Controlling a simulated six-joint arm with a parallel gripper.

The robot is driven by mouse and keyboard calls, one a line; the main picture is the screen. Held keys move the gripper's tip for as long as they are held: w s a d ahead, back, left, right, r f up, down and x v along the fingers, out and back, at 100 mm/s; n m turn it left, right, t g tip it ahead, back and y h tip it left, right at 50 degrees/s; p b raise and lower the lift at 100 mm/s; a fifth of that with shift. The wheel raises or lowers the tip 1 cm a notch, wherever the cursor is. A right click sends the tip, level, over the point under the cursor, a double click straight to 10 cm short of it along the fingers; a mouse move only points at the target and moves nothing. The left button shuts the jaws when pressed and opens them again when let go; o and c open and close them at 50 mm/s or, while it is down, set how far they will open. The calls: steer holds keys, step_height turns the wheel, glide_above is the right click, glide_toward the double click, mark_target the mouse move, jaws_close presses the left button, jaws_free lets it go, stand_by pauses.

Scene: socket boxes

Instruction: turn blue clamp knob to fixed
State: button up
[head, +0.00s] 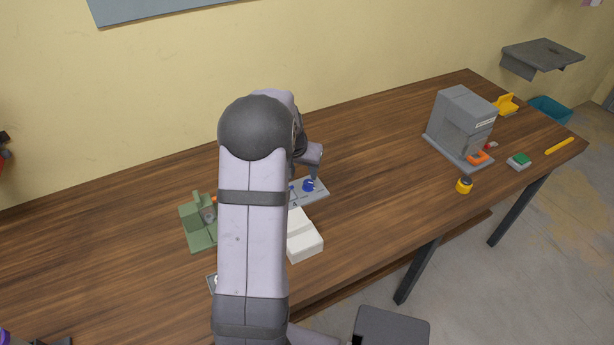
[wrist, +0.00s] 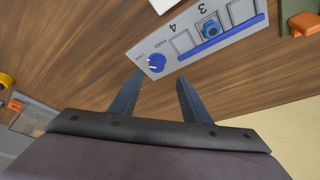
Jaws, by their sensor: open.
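The blue clamp knob (wrist: 157,63) sits at one end of a light grey socket plate (wrist: 151,42), beside the printed word FIXED. A white mark shows on the knob; I cannot tell exactly which setting it points to. A blue bar (wrist: 225,38) runs along the plate's edge by the numbered square sockets, and a blue piece (wrist: 210,30) sits in one socket. My gripper (wrist: 159,79) is open and empty, its two fingers apart just short of the plate's edge near the knob. In the head view the knob (head: 308,186) shows beside my wrist, and my arm hides part of the plate (head: 318,195).
A white box (head: 304,243) lies close in front of the plate. A green fixture (head: 198,236) stands to the left. A grey machine (head: 463,125), a yellow-and-black knob (head: 464,186) and a green button box (head: 518,161) are at the right. The wooden table between is clear.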

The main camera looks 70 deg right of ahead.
mark_target(308, 183)
steer(key=shift+s+p+x, duration=0.2)
steer(key=shift+p+x, duration=0.35)
steer(key=shift+x, duration=1.3)
steer(key=shift+s+p+x, duration=0.15)
steer(key=shift+p+x, duration=0.4)
steer(key=shift+x, duration=1.35)
steer(key=shift+c, duration=0.6)
steer(key=c, duration=0.9)
